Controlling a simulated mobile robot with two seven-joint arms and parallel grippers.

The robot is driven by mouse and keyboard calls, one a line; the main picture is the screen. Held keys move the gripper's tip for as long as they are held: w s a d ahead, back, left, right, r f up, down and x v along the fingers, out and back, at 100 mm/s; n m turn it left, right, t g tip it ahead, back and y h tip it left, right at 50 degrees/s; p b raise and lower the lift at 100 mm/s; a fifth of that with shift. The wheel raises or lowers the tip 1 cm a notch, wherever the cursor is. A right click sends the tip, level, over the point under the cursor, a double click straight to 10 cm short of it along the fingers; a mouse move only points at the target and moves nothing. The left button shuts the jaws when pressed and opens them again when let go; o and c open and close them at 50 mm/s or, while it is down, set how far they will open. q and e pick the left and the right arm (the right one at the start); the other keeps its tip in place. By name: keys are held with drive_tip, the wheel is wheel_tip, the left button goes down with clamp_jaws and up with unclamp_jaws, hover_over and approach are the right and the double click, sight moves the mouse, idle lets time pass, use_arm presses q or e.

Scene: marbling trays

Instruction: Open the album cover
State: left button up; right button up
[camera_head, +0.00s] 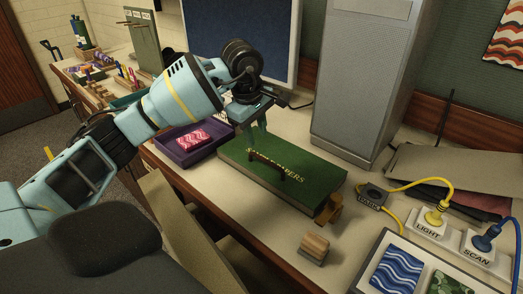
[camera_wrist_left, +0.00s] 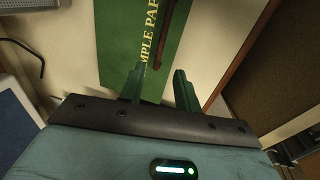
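The green album (camera_head: 312,170) lies shut on the desk, with gold "SAMPLE PAPERS" lettering and a dark brown bar-like handle (camera_head: 267,164) across its cover. It also shows in the left wrist view (camera_wrist_left: 118,45), where the handle (camera_wrist_left: 165,35) runs up from near the fingers. My left gripper (camera_head: 256,137) is above the far left part of the album, pointing down. In the left wrist view its two green fingers (camera_wrist_left: 158,78) stand apart with nothing between them. The arm hides part of the album's far edge. My right gripper is not in view.
An orange-brown piece (camera_head: 329,208) sits by the album's right corner, near a wooden block (camera_head: 314,248) and a dark-topped switch (camera_head: 373,195). A purple tray (camera_head: 166,149) stands left. A grey cabinet (camera_head: 364,80) stands behind. Yellow and blue cabled plugs are at right.

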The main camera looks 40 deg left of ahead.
sight(261, 157)
use_arm(q)
drive_tip(key=f, duration=0.2)
drive_tip(key=w+f, duration=0.1)
drive_tip(key=f, duration=0.4)
drive_tip(key=shift+w+f, duration=0.25)
clamp_jaws()
